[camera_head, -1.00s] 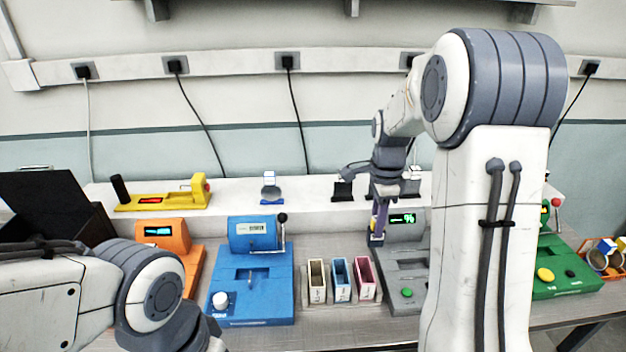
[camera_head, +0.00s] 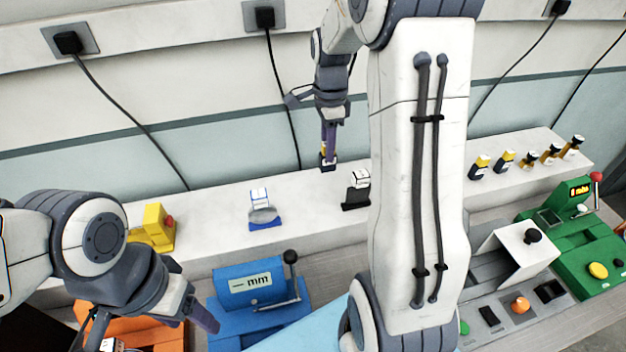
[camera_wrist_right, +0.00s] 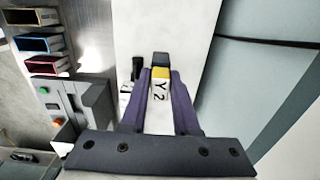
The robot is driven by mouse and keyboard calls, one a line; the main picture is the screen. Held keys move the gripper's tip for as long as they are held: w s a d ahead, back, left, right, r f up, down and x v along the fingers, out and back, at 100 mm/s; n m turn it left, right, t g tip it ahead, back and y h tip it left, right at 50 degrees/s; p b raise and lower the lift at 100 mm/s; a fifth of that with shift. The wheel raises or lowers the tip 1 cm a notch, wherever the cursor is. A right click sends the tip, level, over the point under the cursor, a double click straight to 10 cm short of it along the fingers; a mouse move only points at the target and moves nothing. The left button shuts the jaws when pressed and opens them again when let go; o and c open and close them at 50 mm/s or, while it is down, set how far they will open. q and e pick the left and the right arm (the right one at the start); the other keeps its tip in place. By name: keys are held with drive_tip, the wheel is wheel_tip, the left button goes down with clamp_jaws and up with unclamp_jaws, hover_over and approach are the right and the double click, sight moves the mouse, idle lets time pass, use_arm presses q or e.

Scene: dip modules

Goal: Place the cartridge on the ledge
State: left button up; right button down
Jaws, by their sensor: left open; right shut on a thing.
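The cartridge (camera_wrist_right: 160,80) shows in the right wrist view with a dark end, a yellow band and a white face marked "Y 2". My right gripper (camera_wrist_right: 160,88) is shut on it. In the head view the right gripper (camera_head: 329,152) points down, with the cartridge's dark end (camera_head: 327,165) lowest, in front of the wall and over the back of the white ledge (camera_head: 310,188). Whether the cartridge touches the ledge cannot be told. My left gripper (camera_head: 190,312) is open, beside the blue machine; its far finger is hard to make out.
The ledge holds a blue stand (camera_head: 264,214), a black stand (camera_head: 357,190), a yellow device (camera_head: 153,228) and several dark-and-yellow pieces (camera_head: 504,160) at right. In front are blue (camera_head: 240,300), orange (camera_head: 135,330) and green (camera_head: 575,235) machines. The ledge is bare between the two stands.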

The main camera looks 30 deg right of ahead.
drive_tip(key=shift+w+f, duration=0.25)
drive_tip(key=shift+f, duration=0.05)
wheel_tip(320, 180, down, 9)
drive_tip(key=shift+f+p, duration=0.1)
drive_tip(key=shift+p, duration=1.1)
drive_tip(key=shift+f, duration=0.1)
drive_tip(key=shift+f, duration=0.1)
drive_tip(key=c, duration=0.7)
unclamp_jaws()
drive_tip(key=shift+o, duration=0.2)
